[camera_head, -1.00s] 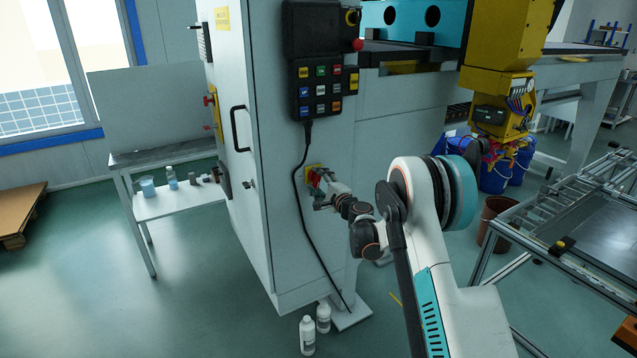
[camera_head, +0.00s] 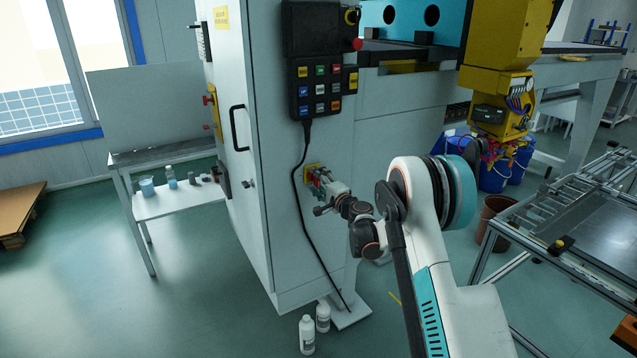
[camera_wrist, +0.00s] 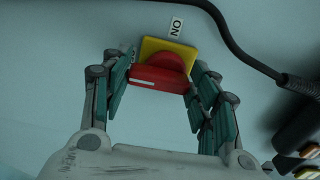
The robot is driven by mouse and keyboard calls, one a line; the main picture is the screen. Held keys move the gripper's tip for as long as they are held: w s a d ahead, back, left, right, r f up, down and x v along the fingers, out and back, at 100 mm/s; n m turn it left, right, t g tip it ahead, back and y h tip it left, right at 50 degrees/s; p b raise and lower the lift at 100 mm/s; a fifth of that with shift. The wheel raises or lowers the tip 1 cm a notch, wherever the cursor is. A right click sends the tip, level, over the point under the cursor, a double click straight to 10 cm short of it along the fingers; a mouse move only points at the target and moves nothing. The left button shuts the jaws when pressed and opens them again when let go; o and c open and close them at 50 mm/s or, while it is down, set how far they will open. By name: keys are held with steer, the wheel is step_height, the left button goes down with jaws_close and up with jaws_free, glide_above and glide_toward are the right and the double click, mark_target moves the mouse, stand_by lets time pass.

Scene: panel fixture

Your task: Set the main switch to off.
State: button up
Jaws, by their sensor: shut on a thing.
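The main switch is a red rotary handle (camera_wrist: 158,78) on a yellow plate (camera_wrist: 178,47), fixed to the grey cabinet side. In the wrist view, the handle lies crosswise, with a white line toward its left end. The ON label (camera_wrist: 176,27) is above the plate. A second label beside the left finger is mostly hidden. My gripper (camera_wrist: 160,72) has one finger at each end of the handle and is shut on it. In the head view, my gripper (camera_head: 323,184) is at the switch's yellow plate (camera_head: 308,169), covering most of the handle.
A black cable (camera_head: 299,215) hangs just left of the switch, from the button pendant (camera_head: 320,90). A door handle (camera_head: 237,128) is on the cabinet's left face. White bottles (camera_head: 307,335) stand on the floor below. Open floor lies to the left.

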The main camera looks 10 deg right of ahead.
steer(key=o, duration=1.1)
steer(key=shift+c, duration=0.2)
steer(key=v, duration=1.2)
steer(key=shift+r, duration=0.1)
